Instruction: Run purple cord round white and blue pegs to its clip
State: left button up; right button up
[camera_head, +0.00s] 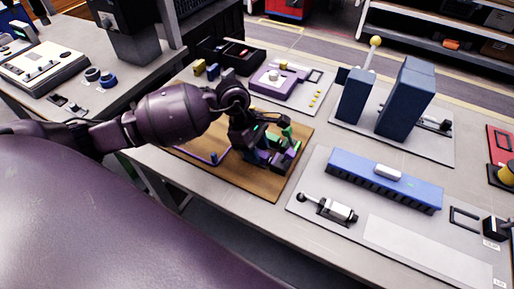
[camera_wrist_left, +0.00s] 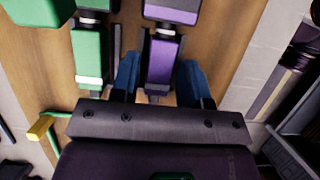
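The wooden board (camera_head: 237,180) lies on the grey bench. A thin purple line (camera_head: 196,156), which looks like the cord, runs along its left part and bends up near a small purple post. My left gripper (camera_head: 275,150) is low over the board's right part, among green and purple pieces. In the left wrist view, its two blue fingers (camera_wrist_left: 160,85) stand either side of a purple block (camera_wrist_left: 161,62) with a pale band, apart from it, and look open. A green block (camera_wrist_left: 90,50) is to the left. I cannot make out the white and blue pegs. My right gripper is out of view.
A purple fixture (camera_head: 278,82) stands behind the board. Tall blue blocks (camera_head: 405,98) stand on a plate at the back right. A long blue bar (camera_head: 384,180) lies on a grey plate to the right.

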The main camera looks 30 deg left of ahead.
pick_arm(q)
jog(key=shift+o, duration=1)
jog(key=v, duration=0.4)
jog(key=shift+w, duration=0.1)
jog(key=v, duration=0.6)
jog(key=shift+r+p, duration=0.4)
jog(key=shift+p, duration=0.05)
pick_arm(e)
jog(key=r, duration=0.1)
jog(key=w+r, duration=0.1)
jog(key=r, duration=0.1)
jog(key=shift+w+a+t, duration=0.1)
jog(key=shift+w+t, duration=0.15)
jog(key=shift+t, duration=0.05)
pick_arm(q)
jog(key=shift+a, duration=0.1)
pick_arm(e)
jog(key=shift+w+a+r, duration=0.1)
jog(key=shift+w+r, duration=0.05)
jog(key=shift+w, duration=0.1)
